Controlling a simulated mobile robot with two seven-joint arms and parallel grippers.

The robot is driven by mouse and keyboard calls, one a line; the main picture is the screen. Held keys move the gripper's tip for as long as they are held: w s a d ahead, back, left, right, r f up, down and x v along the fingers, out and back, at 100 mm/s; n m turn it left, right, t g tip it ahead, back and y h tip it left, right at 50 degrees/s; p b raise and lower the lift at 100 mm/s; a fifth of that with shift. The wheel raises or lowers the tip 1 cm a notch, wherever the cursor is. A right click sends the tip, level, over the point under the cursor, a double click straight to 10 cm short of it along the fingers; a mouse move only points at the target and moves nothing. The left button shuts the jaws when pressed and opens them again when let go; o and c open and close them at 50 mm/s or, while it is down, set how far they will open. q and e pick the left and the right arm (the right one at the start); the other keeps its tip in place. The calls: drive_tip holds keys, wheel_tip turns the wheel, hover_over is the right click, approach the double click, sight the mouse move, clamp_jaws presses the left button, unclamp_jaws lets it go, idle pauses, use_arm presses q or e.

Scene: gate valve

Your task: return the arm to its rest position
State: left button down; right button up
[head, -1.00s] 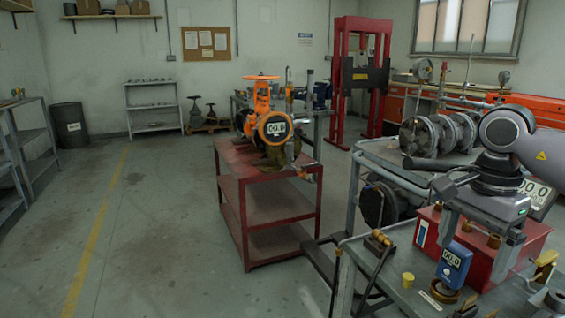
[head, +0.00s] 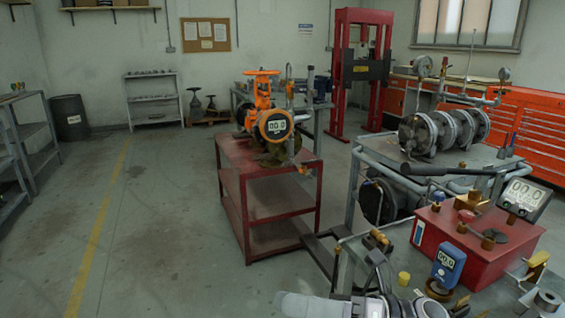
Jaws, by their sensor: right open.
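My right arm now lies low, along the bottom edge of the head view, partly cut off by the frame. My right gripper (head: 378,270) is by the near-left corner of the grey bench, pointing away from me. It is open, and I see nothing held in it. My left gripper is not in view. The orange gate valve (head: 265,108) with its handwheel and round display stands on the red cart (head: 262,170), well apart from my right gripper.
On the bench at right are a red box (head: 462,255) with brass fittings, a blue gauge (head: 449,262), a yellow cap (head: 403,278) and a display (head: 524,196). A flanged pipe assembly (head: 440,132) lies behind. The floor (head: 160,220) at left is clear.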

drive_tip(key=w+d+f+m+t+h+p, duration=0.1)
drive_tip(key=d+f+m+t+h, duration=0.55)
drive_tip(key=m, duration=0.85)
drive_tip(key=w+d+f+m+t+h+p, duration=0.1)
drive_tip(key=d+f+m+t+h, duration=0.25)
drive_tip(key=m+t, duration=0.85)
drive_tip(key=s+d+f+m+g+h+p, duration=0.1)
drive_tip(key=s+d+f+m+g+h, duration=0.3)
drive_tip(key=s+f+m, duration=0.3)
drive_tip(key=s+d+f+m+g+h, duration=0.4)
drive_tip(key=s+f+m, duration=0.3)
drive_tip(key=f, duration=0.3)
drive_tip(key=shift+f+m+g+p, duration=0.25)
drive_tip(key=shift+m+g+p, duration=0.1)
drive_tip(key=shift+m+g, duration=0.1)
drive_tip(key=shift+w, duration=0.1)
